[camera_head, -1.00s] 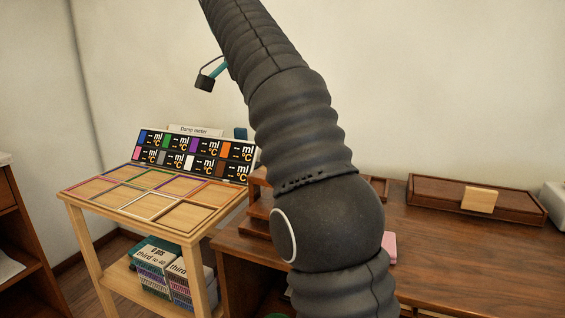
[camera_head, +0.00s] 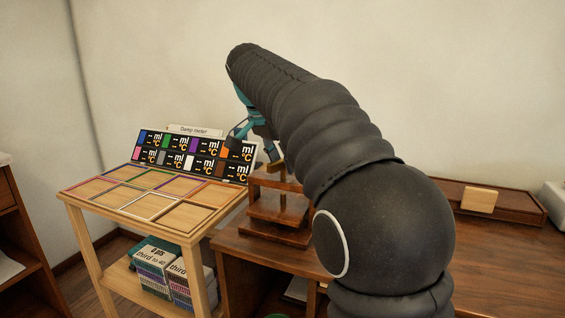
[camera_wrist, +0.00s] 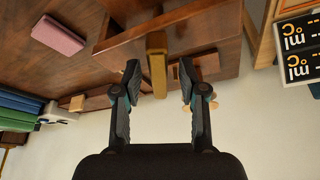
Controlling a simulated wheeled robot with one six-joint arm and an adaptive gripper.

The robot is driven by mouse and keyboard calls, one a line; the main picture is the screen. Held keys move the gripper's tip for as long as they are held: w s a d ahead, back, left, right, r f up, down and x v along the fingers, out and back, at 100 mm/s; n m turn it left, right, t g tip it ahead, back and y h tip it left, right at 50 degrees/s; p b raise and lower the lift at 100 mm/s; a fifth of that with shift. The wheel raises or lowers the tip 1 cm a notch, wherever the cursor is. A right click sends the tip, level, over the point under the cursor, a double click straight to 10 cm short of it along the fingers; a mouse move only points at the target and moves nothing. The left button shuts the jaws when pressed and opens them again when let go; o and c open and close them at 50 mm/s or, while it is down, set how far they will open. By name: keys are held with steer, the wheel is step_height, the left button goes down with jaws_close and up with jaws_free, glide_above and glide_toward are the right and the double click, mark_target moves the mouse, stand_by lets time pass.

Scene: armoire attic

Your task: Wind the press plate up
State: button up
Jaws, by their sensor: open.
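The small wooden press (camera_head: 278,212) stands at the left end of the brown desk, with stacked brown boards and a brass-coloured upright part (camera_head: 283,190) at its middle. In the wrist view a brass-coloured bar (camera_wrist: 157,62) on the press lies between the fingers of my gripper (camera_wrist: 159,80), with space on both sides. My gripper is open and also shows in the head view (camera_head: 271,152), pointing down just above the press. My arm hides part of the press and the desk behind it. I cannot tell the plate's exact height.
A light wooden stand (camera_head: 150,228) with coloured frames and a damp meter panel (camera_head: 195,152) stands close on the left. A brown box (camera_head: 515,208) lies at the desk's back right. A pink block (camera_wrist: 58,36) lies on the desk. The wall is close behind.

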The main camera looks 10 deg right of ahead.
steer(key=shift+d+f, duration=0.1)
steer(key=shift+f, duration=0.25)
steer(key=shift+c, duration=0.3)
jaws_close()
steer(key=shift+n, duration=0.3)
steer(key=n, duration=0.2)
steer(key=n+t+y, duration=0.1)
steer(key=n, duration=0.1)
steer(key=shift+t, duration=0.3)
steer(key=n+y, duration=0.1)
steer(key=n, duration=0.3)
steer(key=shift+n+t+y, duration=0.3)
steer(key=shift+n+y, duration=0.1)
steer(key=n+y, duration=0.1)
steer(key=n, duration=0.3)
steer(key=shift+y, duration=0.4)
steer(key=n+y, duration=0.1)
steer(key=n, duration=0.3)
steer(key=shift+n, duration=0.3)
